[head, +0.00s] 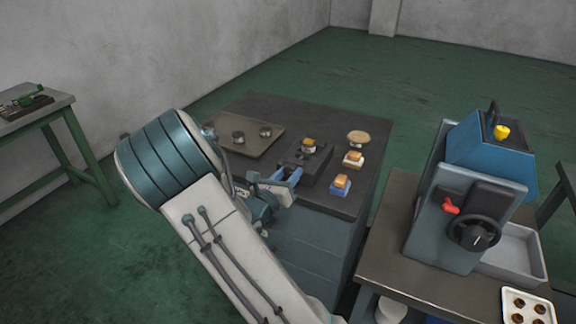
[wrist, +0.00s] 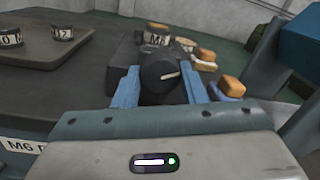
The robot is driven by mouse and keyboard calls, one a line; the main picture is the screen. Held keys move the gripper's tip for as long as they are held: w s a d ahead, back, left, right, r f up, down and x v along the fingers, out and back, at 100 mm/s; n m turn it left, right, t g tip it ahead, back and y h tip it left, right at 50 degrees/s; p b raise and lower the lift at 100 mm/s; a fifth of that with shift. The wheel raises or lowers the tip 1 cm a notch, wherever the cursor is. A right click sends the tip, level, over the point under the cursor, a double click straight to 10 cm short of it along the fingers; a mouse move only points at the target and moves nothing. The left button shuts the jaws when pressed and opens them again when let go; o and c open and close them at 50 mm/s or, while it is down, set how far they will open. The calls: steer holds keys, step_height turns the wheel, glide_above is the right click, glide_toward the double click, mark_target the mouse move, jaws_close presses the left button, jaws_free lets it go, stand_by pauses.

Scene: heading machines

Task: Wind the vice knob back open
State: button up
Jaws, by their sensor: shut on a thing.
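The vice knob (wrist: 160,70) is a dark round knob with a pale pointer line, in the middle of the wrist view. My gripper (wrist: 158,90) has its two blue fingers on either side of the knob and is shut on it. In the head view my gripper (head: 292,178) is at the near side of the dark vice (head: 308,160) on the bench, and the knob is hidden there by the fingers. A small piece with a yellow-orange top (head: 309,144) sits at the vice; its label reads M8 in the wrist view (wrist: 155,36).
Two labelled tins (head: 251,134) stand on a plate (head: 247,141) left of the vice. A blue machine (head: 470,190) with a handwheel stands on another table at right.

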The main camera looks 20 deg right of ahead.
steer(key=n+p, duration=0.7)
steer(key=p, duration=0.1)
steer(key=shift+s+r+n, duration=0.1)
steer(key=shift+r+n, duration=0.15)
steer(key=shift+n, duration=0.15)
steer(key=n+p, duration=0.3)
steer(key=shift+d+t+p, duration=0.1)
steer(key=shift+t+p, duration=0.2)
steer(key=shift+f+n+p, duration=0.2)
steer(key=shift+n+p, duration=0.6)
steer(key=shift+n, duration=0.5)
steer(key=o, duration=1)
steer(key=b+v, duration=0.3)
steer(key=v, duration=1.1)
steer(key=shift+s+d, duration=0.1)
